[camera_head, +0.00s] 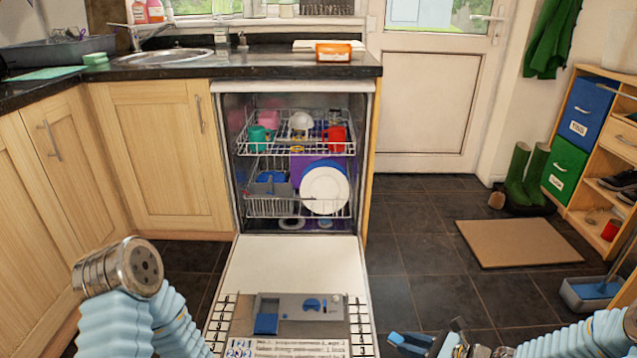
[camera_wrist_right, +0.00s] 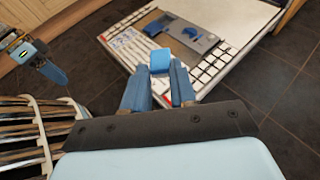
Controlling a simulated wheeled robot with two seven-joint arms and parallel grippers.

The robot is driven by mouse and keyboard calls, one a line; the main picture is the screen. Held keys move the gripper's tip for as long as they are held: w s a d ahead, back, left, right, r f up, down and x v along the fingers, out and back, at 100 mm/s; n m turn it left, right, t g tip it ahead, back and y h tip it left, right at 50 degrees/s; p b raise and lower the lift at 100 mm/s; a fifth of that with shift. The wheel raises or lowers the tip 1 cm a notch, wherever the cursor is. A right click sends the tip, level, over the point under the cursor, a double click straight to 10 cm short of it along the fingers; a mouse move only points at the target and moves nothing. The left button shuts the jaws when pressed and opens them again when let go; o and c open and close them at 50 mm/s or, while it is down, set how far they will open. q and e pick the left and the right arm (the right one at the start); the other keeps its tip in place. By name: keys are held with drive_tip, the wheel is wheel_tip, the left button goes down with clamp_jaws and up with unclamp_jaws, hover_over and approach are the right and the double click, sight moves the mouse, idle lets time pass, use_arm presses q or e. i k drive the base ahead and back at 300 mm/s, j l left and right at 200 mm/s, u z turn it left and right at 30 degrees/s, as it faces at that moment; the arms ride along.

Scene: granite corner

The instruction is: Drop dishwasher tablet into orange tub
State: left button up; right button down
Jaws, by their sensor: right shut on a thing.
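The orange tub (camera_head: 333,52) stands on the dark counter, near its right end above the dishwasher. A small blue block, the dishwasher tablet (camera_wrist_right: 160,60), is pinched between the fingertips of my right gripper (camera_wrist_right: 158,77) in the right wrist view. My right gripper (camera_head: 432,343) shows low in the head view, right of the open dishwasher door, far below and in front of the tub. The tablet cannot be made out there. A blue fingertip of my left gripper (camera_wrist_right: 52,72) shows at the left of the wrist view; its jaw opening cannot be judged.
The open dishwasher door (camera_head: 292,262) lies flat, with a grey dispenser (camera_head: 300,312) and printed card on it. Loaded racks (camera_head: 293,147) are inside. The sink (camera_head: 165,57) is left of the tub. A doormat (camera_head: 520,243), boots (camera_head: 526,175) and shelf are at right.

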sight(333, 60)
drive_tip(key=l+u, duration=0.15)
drive_tip(key=l, duration=0.4)
drive_tip(key=k+l+u, duration=0.2)
drive_tip(key=l, duration=0.3)
drive_tip(key=l+u, duration=0.15)
drive_tip(key=l, duration=0.4)
drive_tip(key=k+l+u, duration=0.2)
drive_tip(key=l, duration=0.3)
drive_tip(key=i+l+u, duration=0.15)
drive_tip(key=l, duration=0.25)
drive_tip(key=i+l+u, duration=0.2)
drive_tip(key=l, duration=0.2)
drive_tip(key=l+u, duration=0.15)
drive_tip(key=l, duration=0.3)
drive_tip(key=i+l+u, duration=0.25)
drive_tip(key=l, duration=0.4)
drive_tip(key=i+l+u, duration=0.3)
drive_tip(key=l, duration=0.4)
drive_tip(key=i+l+u, duration=0.15)
drive_tip(key=l, duration=0.25)
drive_tip(key=i+l+u, duration=0.1)
drive_tip(key=l, duration=0.3)
drive_tip(key=i, duration=0.05)
